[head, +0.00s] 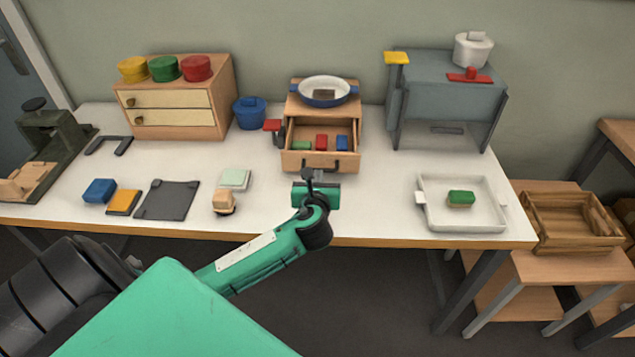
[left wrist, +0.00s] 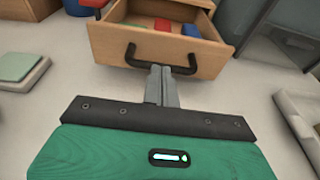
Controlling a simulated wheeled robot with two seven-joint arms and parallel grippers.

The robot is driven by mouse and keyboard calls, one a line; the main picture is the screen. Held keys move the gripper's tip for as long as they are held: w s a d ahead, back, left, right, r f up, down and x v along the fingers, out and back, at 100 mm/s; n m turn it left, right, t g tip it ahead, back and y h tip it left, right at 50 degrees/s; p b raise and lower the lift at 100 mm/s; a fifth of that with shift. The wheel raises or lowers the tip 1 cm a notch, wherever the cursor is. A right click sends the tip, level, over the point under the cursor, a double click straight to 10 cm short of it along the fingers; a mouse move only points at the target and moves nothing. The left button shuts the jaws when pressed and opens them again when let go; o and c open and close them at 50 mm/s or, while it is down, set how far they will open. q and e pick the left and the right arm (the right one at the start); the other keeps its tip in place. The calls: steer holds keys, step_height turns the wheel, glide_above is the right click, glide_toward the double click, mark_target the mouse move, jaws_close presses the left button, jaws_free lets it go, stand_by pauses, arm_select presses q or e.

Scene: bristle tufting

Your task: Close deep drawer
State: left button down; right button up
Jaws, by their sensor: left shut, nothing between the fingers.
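The deep drawer (head: 318,160) is pulled open from a small wooden cabinet (head: 352,107) at the back middle of the table. Green, red and blue blocks lie inside it. Its dark bar handle (left wrist: 161,58) spans the front panel in the left wrist view. My left gripper (head: 308,174) is in front of the drawer; its fingers (left wrist: 161,72) are shut with nothing between them, and their tips are at the handle's middle. I cannot tell whether they touch it. My right gripper is not in view.
A blue-and-white pan (head: 323,91) stands on the cabinet. A two-drawer chest (head: 172,122) is to its left, a grey box-like unit (head: 450,85) to its right. A white tray (head: 463,222) with a green block (head: 461,198) lies front right.

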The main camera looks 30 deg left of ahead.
mark_target(320, 137)
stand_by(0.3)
